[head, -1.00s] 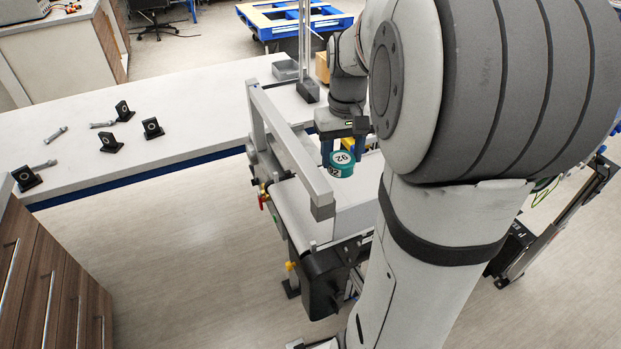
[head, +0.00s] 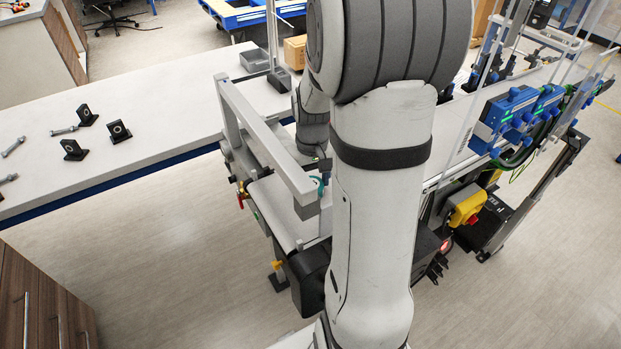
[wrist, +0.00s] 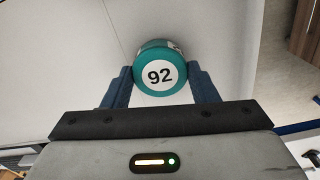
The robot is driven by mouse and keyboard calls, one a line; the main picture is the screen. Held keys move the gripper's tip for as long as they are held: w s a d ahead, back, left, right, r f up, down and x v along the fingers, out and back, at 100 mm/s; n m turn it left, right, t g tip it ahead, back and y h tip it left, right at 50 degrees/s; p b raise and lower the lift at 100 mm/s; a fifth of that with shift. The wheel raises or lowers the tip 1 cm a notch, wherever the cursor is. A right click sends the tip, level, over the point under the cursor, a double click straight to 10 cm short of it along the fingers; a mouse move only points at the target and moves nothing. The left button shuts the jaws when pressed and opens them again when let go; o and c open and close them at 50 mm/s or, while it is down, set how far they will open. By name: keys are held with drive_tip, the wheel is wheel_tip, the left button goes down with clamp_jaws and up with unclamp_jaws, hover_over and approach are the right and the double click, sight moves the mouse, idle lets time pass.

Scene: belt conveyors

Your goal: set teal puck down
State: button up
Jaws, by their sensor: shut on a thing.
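The teal puck (wrist: 160,68) has a white round label reading 92 and shows at the upper middle of the wrist view. My gripper (wrist: 163,84) is shut on it, with one blue-grey finger on each side. In the head view only a thin teal sliver of the puck (head: 318,183) shows beside my arm. My arm hides the fingers and most of the puck there. A pale surface lies behind the puck in the wrist view; I cannot tell whether the puck touches it.
A belt conveyor (head: 272,202) with a grey overhead rail (head: 266,135) stands left of my arm. The white bench (head: 150,120) holds black brackets, bolts and a grey bin (head: 255,60). Blue-fitted equipment (head: 520,115) and a yellow switch box (head: 466,206) stand on the right.

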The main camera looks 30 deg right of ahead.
drive_tip(key=shift+s, duration=0.1)
drive_tip(key=shift+f, duration=0.2)
drive_tip(key=o, duration=1.1)
drive_tip(key=shift+c, duration=0.2)
drive_tip(key=shift+r, duration=0.1)
wheel_tip(320, 180, up, 12)
drive_tip(key=b, duration=0.1)
drive_tip(key=shift+r, duration=0.15)
